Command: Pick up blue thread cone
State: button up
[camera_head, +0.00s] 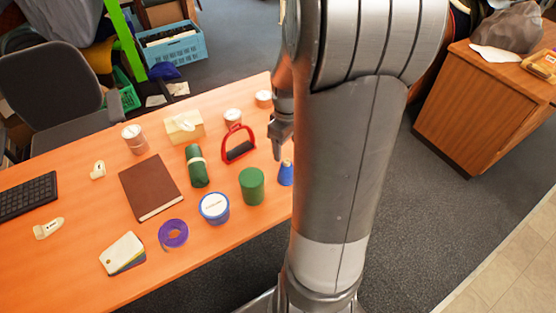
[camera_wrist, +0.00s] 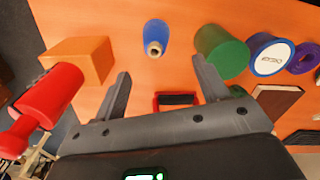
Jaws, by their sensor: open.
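The blue thread cone (camera_head: 286,173) stands on the orange table near its right edge, partly hidden by my arm in the head view. In the wrist view the blue thread cone (camera_wrist: 155,36) appears whole, at the top centre, with its pale tip towards the camera. My gripper (camera_wrist: 161,82) is open and empty, its two fingers spread. The cone lies ahead of the fingers, roughly between their lines, and is not touched. In the head view my gripper (camera_head: 280,148) is seen from the side above the table, partly covered by my arm.
A green cylinder (camera_wrist: 220,50) stands right of the cone, and an orange block (camera_wrist: 80,58) and red object (camera_wrist: 48,97) lie left in the wrist view. A red stirrup (camera_head: 238,146), a blue-rimmed tub (camera_head: 214,208) and purple tape roll (camera_head: 173,234) are on the table (camera_head: 215,257).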

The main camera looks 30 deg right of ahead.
aim_at(287, 160)
notch_tip(287, 160, down, 6)
jog(key=shift+d+r, duration=0.1)
jog(key=shift+d, duration=0.05)
jog(key=shift+w+d+f, duration=0.15)
jog(key=shift+w+f, duration=0.05)
jog(key=shift+f, duration=1.15)
jog(key=shift+w+d+f, duration=0.1)
jog(key=shift+w+f, duration=0.1)
jog(key=shift+f, duration=1.1)
jog(key=c, duration=1.1)
